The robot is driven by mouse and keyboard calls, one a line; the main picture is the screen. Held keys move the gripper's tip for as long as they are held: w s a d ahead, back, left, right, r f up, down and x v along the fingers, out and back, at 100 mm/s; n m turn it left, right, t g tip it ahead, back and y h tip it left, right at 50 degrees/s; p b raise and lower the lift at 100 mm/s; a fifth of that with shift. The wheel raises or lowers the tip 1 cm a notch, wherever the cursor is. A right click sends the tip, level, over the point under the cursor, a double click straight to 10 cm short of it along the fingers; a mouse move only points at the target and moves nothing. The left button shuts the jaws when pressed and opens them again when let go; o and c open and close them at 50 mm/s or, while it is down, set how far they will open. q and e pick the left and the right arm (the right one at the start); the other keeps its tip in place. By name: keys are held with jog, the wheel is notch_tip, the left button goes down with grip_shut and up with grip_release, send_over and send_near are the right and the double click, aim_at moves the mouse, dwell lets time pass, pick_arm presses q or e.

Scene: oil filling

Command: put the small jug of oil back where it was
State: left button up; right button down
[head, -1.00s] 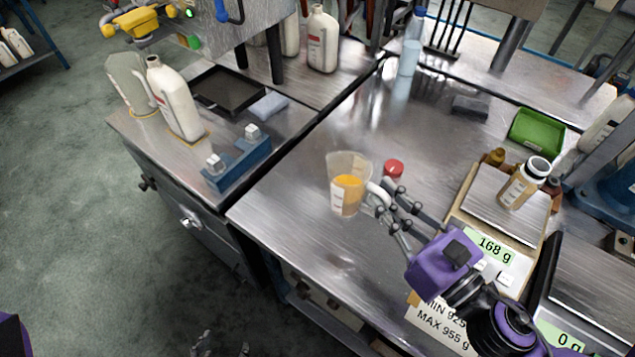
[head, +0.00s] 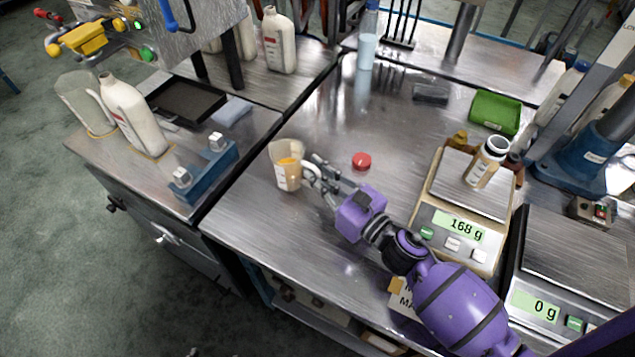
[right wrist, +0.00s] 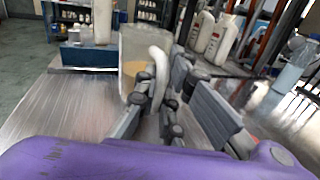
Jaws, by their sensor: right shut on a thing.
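The small jug of oil (head: 287,166) is a clear beaker with amber oil low inside. It is near the left edge of the steel bench in the head view, upright or nearly so. I cannot tell whether its base touches the bench. My right gripper (head: 314,172) is shut on the jug's pale handle, on the jug's right side. In the right wrist view the jug (right wrist: 135,68) shows ahead, with its handle between the fingers of the gripper (right wrist: 165,95). My left gripper is not in view.
A red cap (head: 361,161) lies on the bench right of the jug. A scale (head: 455,225) reading 168 g carries a bottle (head: 487,162). A blue block holder (head: 203,172), a white bottle (head: 135,115) and a larger clear jug (head: 85,103) stand on the left bench. The middle bench is largely clear.

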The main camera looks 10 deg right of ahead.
notch_tip(320, 180, down, 3)
jog(key=shift+r, duration=0.1)
jog(key=shift+b, duration=0.3)
jog(key=shift+f, duration=0.25)
jog(key=c, duration=1.9)
grip_release()
jog(key=shift+o, duration=0.2)
jog(key=shift+r, duration=0.15)
